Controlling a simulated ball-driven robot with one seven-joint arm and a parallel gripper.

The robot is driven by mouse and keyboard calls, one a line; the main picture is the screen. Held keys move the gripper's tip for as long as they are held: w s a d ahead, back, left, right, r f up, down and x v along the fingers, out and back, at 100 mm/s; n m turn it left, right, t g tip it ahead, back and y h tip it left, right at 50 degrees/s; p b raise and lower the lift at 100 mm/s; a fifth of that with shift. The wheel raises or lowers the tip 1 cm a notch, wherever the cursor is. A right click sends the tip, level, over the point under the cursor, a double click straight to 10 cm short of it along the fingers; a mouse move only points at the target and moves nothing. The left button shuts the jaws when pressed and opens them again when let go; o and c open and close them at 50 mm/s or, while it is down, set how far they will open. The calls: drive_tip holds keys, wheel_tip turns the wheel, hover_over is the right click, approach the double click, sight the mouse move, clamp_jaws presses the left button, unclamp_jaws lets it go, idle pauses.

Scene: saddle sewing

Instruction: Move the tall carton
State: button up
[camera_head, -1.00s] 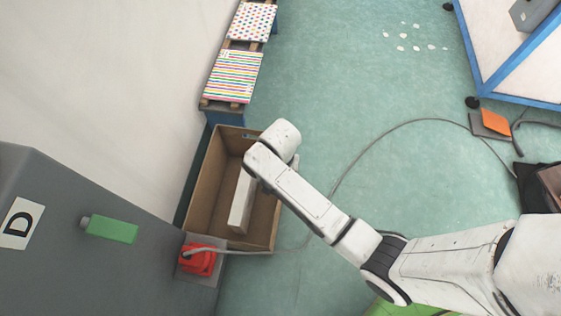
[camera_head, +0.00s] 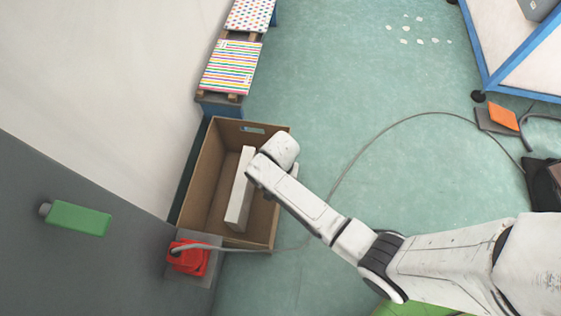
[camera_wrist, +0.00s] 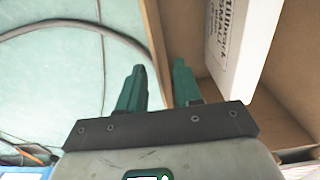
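A long white carton (camera_head: 239,190) stands in an open brown cardboard box (camera_head: 212,150) on the floor, near the box's right wall. In the wrist view the white carton (camera_wrist: 238,40) shows dark printing, including "SMALL", and lies to the right of my fingers. My gripper (camera_wrist: 158,65) has two green fingers, spread apart with nothing clearly held. The box's wall (camera_wrist: 153,35) runs up the picture between the fingers; I cannot tell whether they straddle it or are above it. In the head view my wrist hides the fingers and part of the box's right side.

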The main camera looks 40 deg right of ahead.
drive_tip(key=shift+f, duration=0.2)
drive_tip(key=shift+c, duration=0.3)
clamp_jaws()
